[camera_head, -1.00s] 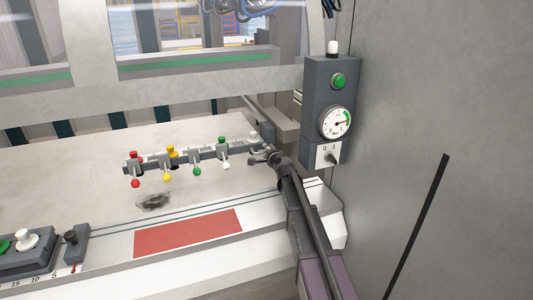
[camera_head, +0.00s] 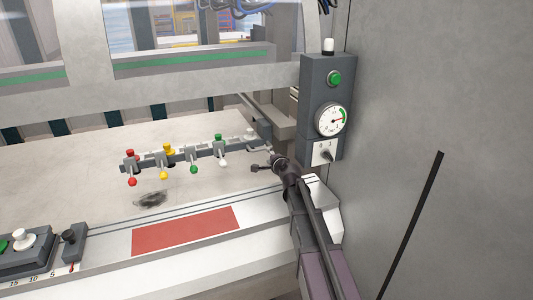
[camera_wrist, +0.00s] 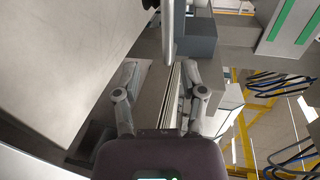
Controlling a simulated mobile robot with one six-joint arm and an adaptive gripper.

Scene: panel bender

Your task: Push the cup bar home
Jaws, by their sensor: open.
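The cup bar (camera_head: 205,152) is a dark grey bar lying across the pale bed in the head view. It carries cups with red, yellow, green and white knobs and levers. A whitish knob stands near its right end. My gripper (camera_head: 263,161) is just in front of that right end, with its fingers apart. I cannot tell whether it touches the bar. In the wrist view my gripper (camera_wrist: 163,66) is open, with a pale rounded post (camera_wrist: 168,35) showing beyond and between the fingers. A grey block (camera_wrist: 198,37) is beside the post.
A control post (camera_head: 328,110) with green button, gauge and switch stands right of my gripper, close to a grey wall (camera_head: 450,120). A red pad (camera_head: 187,231) lies on the front ledge. A dark smudge (camera_head: 151,199) marks the bed. A small control box (camera_head: 25,253) is at lower left.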

